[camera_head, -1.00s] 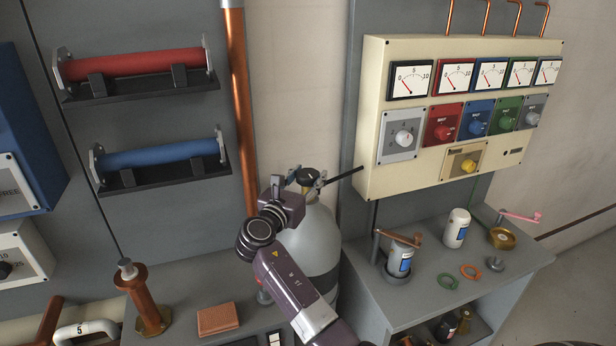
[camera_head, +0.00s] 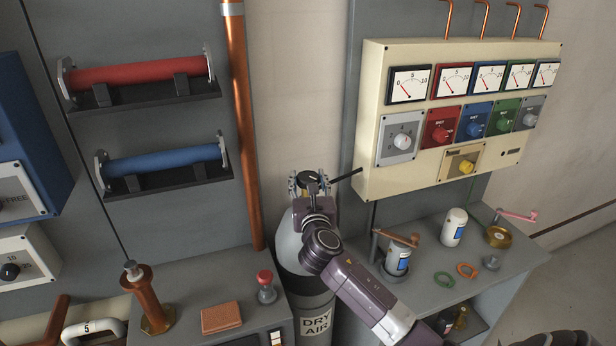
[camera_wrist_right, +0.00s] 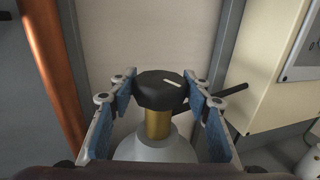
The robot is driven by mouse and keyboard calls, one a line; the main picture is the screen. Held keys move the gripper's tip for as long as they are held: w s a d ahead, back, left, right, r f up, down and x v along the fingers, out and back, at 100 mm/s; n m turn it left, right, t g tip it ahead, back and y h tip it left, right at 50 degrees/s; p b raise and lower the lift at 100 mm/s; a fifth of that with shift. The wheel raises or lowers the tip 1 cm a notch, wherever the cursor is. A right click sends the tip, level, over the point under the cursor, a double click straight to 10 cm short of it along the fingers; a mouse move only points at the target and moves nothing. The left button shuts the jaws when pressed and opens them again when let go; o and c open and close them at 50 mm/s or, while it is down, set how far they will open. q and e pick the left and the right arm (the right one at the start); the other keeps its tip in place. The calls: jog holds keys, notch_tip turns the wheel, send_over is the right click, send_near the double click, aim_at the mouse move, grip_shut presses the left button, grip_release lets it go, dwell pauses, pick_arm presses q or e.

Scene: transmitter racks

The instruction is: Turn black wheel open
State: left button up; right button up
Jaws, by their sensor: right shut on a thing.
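The black wheel (camera_head: 311,177) sits on a brass neck (camera_wrist_right: 158,124) at the top of the grey cylinder labelled DRY AIR (camera_head: 316,322). A short white mark shows on the wheel (camera_wrist_right: 158,92) in the right wrist view. My right gripper (camera_head: 309,184) is at the wheel, with one finger on each side, and it is shut on the wheel. Its blue-padded fingers (camera_wrist_right: 160,96) flank the wheel in the wrist view. My wrist and arm hide part of the cylinder in the head view. My left gripper is not in view.
A dark rod (camera_head: 347,174) juts out to the right just beside the wheel. The cream meter panel (camera_head: 372,120) is to the right and a copper pipe (camera_head: 243,130) to the left. A bench (camera_head: 455,283) with small parts stands at lower right.

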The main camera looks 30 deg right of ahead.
jog(key=n+t+y, duration=0.1)
jog(key=y, duration=0.1)
jog(key=n+y, duration=0.2)
jog(key=shift+d+t, duration=0.15)
jog(key=shift+t, duration=0.25)
jog(key=n+y+b, duration=0.1)
jog(key=y, duration=0.1)
jog(key=shift+f+n+y, duration=0.15)
jog(key=shift+n+y, duration=0.25)
jog(key=n+y+b, duration=0.3)
jog(key=y+b, duration=0.1)
jog(key=b, duration=0.1)
jog(key=n+g+y+b, duration=0.1)
jog(key=n+y+b, duration=0.1)
jog(key=y+b, duration=0.2)
jog(key=shift+n+y+b, duration=0.4)
jog(key=shift+y, duration=0.2)
jog(key=shift+n+g+y+b, duration=0.4)
jog(key=shift+y+b, duration=0.2)
jog(key=shift+b, duration=0.1)
jog(key=shift+r+n+g+y+b, duration=0.2)
jog(key=shift+n+g+y+b, duration=0.1)
jog(key=shift+y+b, duration=0.1)
jog(key=o, duration=1.2)
